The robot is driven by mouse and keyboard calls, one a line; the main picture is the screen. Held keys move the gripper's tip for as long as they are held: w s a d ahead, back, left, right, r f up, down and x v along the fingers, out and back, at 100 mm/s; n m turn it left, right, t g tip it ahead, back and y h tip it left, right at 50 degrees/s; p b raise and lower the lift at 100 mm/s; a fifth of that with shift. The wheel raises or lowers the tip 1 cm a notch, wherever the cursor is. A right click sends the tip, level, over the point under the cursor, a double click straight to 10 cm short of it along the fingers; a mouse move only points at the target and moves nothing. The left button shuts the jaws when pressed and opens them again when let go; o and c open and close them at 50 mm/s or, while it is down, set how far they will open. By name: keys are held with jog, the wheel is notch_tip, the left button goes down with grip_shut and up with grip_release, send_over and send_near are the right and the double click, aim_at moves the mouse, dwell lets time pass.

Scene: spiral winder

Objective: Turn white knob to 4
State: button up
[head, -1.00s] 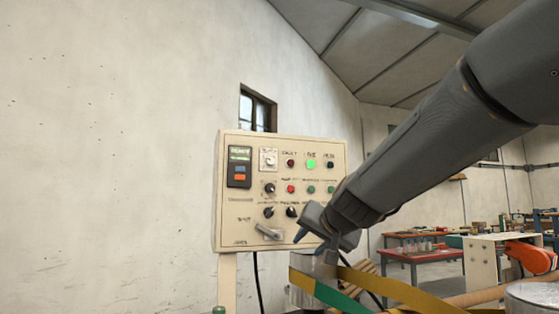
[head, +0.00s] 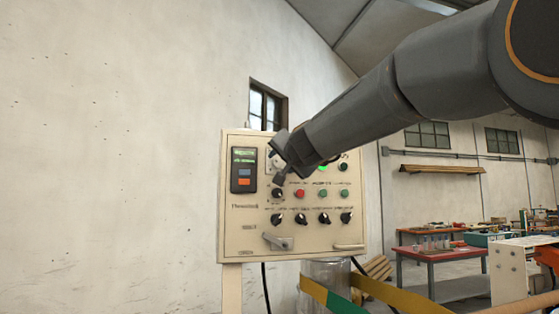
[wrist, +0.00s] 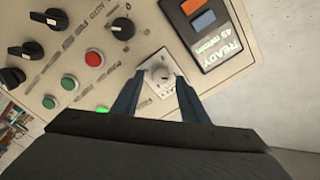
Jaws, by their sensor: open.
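The white knob (wrist: 158,73) sits on a white square dial plate near the display of the control panel (head: 235,220). My gripper (wrist: 155,82) is open, with its two blue-grey fingers on either side of the knob in the wrist view. I cannot tell whether they touch it. In the head view my gripper (head: 279,166) is at the panel's upper left and hides most of the knob. The dial's numbers and the knob's pointer are too small to read.
A display reading READY (wrist: 221,40) is beside the knob. A black knob (wrist: 122,28), a red button (wrist: 94,59) and a lit green button (head: 323,168) are nearby. A grey lever handle (head: 277,241) sticks out low on the panel. Yellow-green bands (head: 380,295) lie below right.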

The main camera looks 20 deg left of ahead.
jog(key=shift+w+a, duration=0.35)
jog(key=shift+w, duration=0.1)
grip_shut()
